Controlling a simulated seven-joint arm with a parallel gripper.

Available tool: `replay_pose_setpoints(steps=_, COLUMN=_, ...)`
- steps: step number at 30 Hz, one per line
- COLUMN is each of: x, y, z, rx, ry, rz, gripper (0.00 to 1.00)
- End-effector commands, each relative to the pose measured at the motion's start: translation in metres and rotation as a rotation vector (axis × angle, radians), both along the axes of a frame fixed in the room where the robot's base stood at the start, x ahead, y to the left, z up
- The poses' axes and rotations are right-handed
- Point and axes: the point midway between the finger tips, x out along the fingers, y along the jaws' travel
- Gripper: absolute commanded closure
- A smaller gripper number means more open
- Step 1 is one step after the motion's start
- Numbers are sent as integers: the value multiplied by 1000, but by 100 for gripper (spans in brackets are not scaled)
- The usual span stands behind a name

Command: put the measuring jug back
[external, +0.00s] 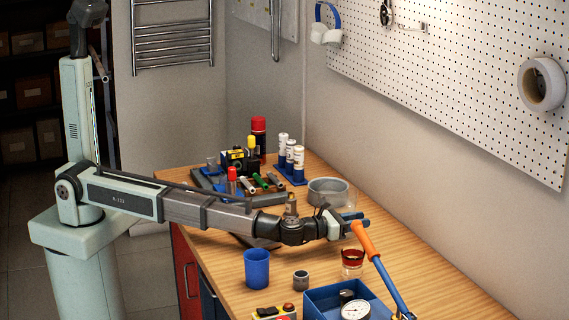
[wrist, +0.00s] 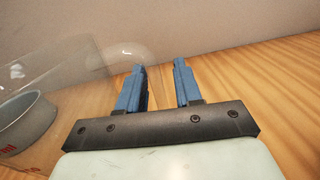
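A clear, see-through vessel with a red mark, apparently the measuring jug (wrist: 88,62), fills the left of the wrist view. It is beside my left finger, and its outline is faint. I cannot surely pick it out in the external view. My gripper (external: 352,217) reaches out low over the bench with its blue fingers pointing right. I cannot tell whether the left finger touches the clear wall.
A grey round pan (external: 328,192) stands behind my gripper. A blue cup (external: 256,268), grey fitting (external: 300,280) and blue tray (external: 322,298) stand nearer. The pegboard wall (external: 450,80) bounds the right.

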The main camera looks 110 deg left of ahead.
Motion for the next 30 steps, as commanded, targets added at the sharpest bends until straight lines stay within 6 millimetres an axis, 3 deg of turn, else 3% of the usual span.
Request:
replay_pose_setpoints(steps=11, x=0, y=0, z=4, rx=0, ry=-1, rz=0, gripper=60)
replay_pose_setpoints(steps=30, x=-77, y=-68, z=3, rx=0, ry=0, rz=-2, gripper=60)
